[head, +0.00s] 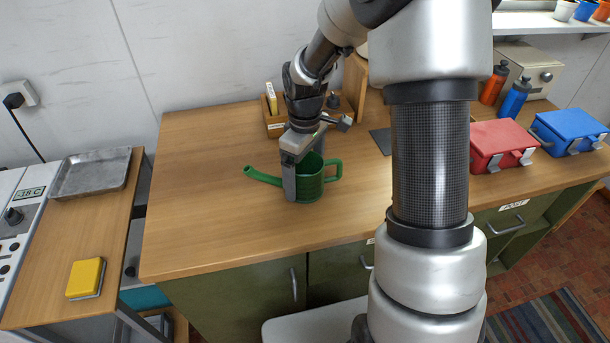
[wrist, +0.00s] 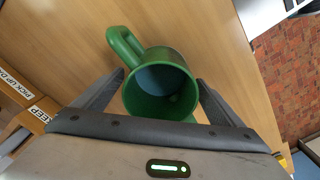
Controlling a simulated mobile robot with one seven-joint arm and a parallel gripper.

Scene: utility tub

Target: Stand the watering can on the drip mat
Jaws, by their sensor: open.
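The green watering can (head: 312,188) stands upright on the wooden worktop, its spout to the left and its handle to the right. In the wrist view I look down into the open can (wrist: 160,95), with its handle at the upper left. My gripper (head: 303,178) is lowered over it, its open fingers on opposite sides of the body; a gap shows beside the fingers in the wrist view (wrist: 160,80). A dark flat piece, seemingly the drip mat (head: 381,141), lies behind and to the right, partly hidden by my arm.
A wooden box (head: 274,124) of small items stands behind the can. A red box (head: 502,144) and a blue box (head: 568,130) stand at the right, with bottles behind. The worktop's front left (head: 205,215) is clear. A metal tray (head: 92,173) lies on the left bench.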

